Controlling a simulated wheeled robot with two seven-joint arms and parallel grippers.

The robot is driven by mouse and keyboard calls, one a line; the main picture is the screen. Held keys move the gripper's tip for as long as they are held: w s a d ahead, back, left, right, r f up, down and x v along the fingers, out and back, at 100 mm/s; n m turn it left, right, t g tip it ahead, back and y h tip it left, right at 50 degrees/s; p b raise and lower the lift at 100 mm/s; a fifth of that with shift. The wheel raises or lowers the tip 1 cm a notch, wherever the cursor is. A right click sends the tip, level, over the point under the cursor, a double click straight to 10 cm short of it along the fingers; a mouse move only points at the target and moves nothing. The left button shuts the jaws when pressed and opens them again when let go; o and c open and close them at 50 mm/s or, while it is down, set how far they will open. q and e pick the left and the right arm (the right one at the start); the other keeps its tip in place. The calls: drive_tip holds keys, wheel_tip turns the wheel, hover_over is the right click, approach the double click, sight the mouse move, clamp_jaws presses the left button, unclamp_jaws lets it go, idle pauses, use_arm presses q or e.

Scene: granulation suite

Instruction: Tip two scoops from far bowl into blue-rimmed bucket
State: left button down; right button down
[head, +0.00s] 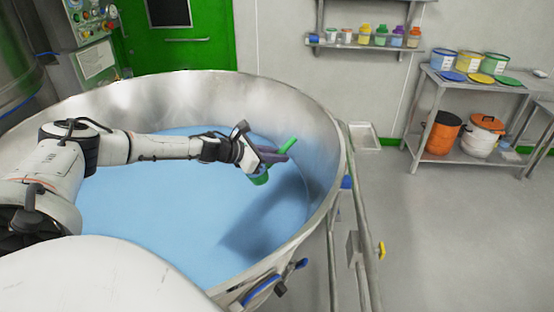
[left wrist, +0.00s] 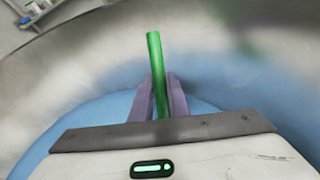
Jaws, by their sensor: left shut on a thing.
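My left gripper (head: 272,156) is shut on the handle of a green scoop (head: 288,145). It is inside the large steel bowl (head: 325,125), above light blue powder (head: 150,200). The scoop's green lower part shows below the gripper; I cannot tell whether it touches the powder or holds any. In the left wrist view the green handle (left wrist: 154,50) stands up between the purple fingers (left wrist: 160,98), and the scoop's lower part is hidden. The blue-rimmed bucket (head: 442,60) stands on the top of a steel rack at the right, apart from the gripper. My right gripper is not in view.
Yellow-rimmed (head: 467,61) and green-rimmed (head: 494,64) buckets stand beside the blue-rimmed one, with coloured lids in front. A steel rail (head: 362,230) runs along the bowl's right side. Grey floor (head: 450,240) is clear at the right.

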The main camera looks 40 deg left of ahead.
use_arm(q)
drive_tip(key=shift+w+r, duration=0.2)
drive_tip(key=shift+r, duration=4.05)
wheel_tip(320, 180, up, 9)
drive_tip(key=w+d+g, duration=0.1)
drive_tip(key=w+g, duration=0.1)
drive_tip(key=shift+w+y, duration=0.3)
drive_tip(key=shift+y, duration=0.1)
drive_tip(key=shift+d+f, duration=0.1)
